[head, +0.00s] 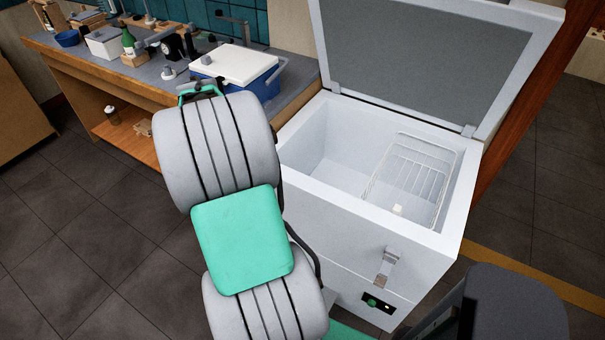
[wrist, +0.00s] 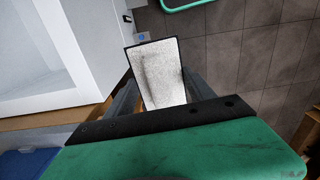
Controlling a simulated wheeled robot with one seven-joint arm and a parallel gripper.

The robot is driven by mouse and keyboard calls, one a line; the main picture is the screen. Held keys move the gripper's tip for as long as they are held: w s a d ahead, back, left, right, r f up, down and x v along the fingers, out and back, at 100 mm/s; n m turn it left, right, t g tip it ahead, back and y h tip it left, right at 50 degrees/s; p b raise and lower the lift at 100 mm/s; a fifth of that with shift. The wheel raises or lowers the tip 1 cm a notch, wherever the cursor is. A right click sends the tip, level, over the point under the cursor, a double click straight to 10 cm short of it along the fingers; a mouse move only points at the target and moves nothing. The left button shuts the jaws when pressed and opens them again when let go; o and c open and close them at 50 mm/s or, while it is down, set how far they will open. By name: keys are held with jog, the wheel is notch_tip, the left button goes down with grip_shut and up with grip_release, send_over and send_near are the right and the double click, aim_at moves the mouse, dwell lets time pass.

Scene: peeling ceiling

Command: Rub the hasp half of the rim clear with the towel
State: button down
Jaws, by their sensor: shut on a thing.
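An open white chest freezer (head: 350,260) stands right of centre in the head view. Its pale rim (head: 345,203) runs around the opening, and a metal hasp (head: 385,268) is on the front face. The rim's left part is hidden behind my arm; I cannot make out any dirt or frost on it. In the wrist view my gripper (wrist: 158,92) is shut on a speckled whitish towel (wrist: 160,72), held as a flat dark-edged piece. The rim (wrist: 98,45) is left of the towel there, and the two look apart. My arm hides the gripper in the head view.
The raised lid (head: 430,60) stands behind the opening. A wire basket (head: 410,170) hangs inside at the right. A counter (head: 75,62) at left holds a blue cooler with a white lid (head: 240,62), a bottle and boxes. Tiled floor (head: 75,200) is clear at left.

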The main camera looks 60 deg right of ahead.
jog(key=s+d+f+p, duration=0.2)
jog(key=s+d+f, duration=0.1)
jog(key=s+d, duration=1.05)
send_over(341, 199)
jog(key=shift+w+f+m+p, duration=0.15)
jog(key=shift+f, duration=0.4)
jog(key=shift+w+f+m+p, duration=0.15)
jog(key=shift+f, duration=0.4)
jog(key=f+b, duration=0.2)
jog(key=f, duration=0.1)
jog(key=f+b, duration=0.1)
jog(key=shift+s+d+f, duration=0.1)
jog(key=shift+s+f, duration=0.15)
jog(key=shift+s, duration=0.1)
jog(key=s, duration=0.7)
jog(key=s+a, duration=0.1)
jog(key=s, duration=0.6)
jog(key=s+a, duration=0.1)
jog(key=s, duration=0.7)
jog(key=shift+r, duration=0.25)
jog(key=c, duration=0.9)
grip_release()
grip_shut()
